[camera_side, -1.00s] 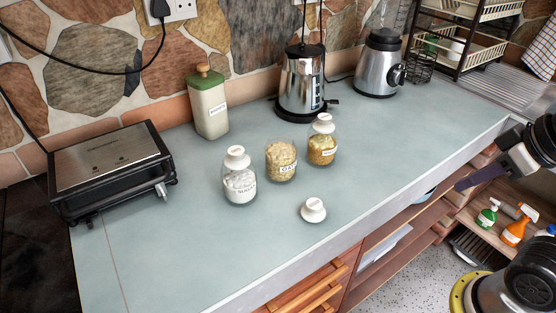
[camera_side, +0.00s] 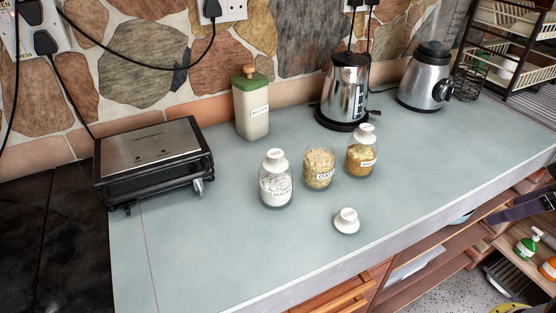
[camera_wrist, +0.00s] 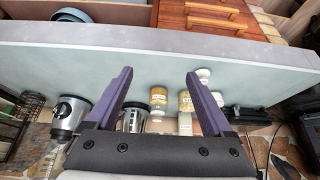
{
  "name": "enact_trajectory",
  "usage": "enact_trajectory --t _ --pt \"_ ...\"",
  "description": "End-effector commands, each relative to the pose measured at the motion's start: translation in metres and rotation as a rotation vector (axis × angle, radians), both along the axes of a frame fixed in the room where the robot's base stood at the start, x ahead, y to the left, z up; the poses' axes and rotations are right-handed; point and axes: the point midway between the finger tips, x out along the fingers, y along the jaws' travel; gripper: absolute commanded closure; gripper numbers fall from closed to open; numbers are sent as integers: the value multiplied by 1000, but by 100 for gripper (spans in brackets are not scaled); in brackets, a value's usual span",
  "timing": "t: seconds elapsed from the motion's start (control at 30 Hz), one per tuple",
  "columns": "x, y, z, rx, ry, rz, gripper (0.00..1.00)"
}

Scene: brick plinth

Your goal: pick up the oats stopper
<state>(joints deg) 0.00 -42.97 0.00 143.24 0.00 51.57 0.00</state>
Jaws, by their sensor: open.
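The oats stopper, a white knobbed lid (camera_side: 346,221), sits on the counter in front of the open glass oats jar (camera_side: 319,168). The stopper shows in the wrist view (camera_wrist: 203,74), close to the right finger. The oats jar is partly visible there (camera_wrist: 186,101), between the fingers. My gripper (camera_wrist: 159,71) is open and empty, its two purple fingers wide apart. In the side view only a purple piece of it (camera_side: 520,207) shows at the right edge, beyond the counter's front edge and well away from the stopper.
A stoppered sugar jar (camera_side: 275,183) and a stoppered jar of yellow contents (camera_side: 362,155) flank the oats jar. Behind stand a green-topped canister (camera_side: 251,108) and a kettle (camera_side: 346,90). A black grill (camera_side: 150,165) is at left. The counter's front right (camera_side: 440,165) is clear.

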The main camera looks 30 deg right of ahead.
Motion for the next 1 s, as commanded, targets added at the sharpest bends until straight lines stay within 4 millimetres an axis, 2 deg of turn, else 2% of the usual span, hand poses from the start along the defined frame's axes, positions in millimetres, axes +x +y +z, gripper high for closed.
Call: enact_trajectory --t 0.2,0.27,0.37,0.5,0.7,0.83,1.0 --pt "-2 0 0 10 10 -23 14" --pt "3 -1 14 16 -12 -43 14" --pt "22 -2 46 26 -47 -72 14" --pt "67 6 97 38 -65 -76 14" --pt "146 38 146 49 -58 -39 14" --pt "200 74 162 51 -43 5 14" --pt "262 137 155 42 -10 79 14"
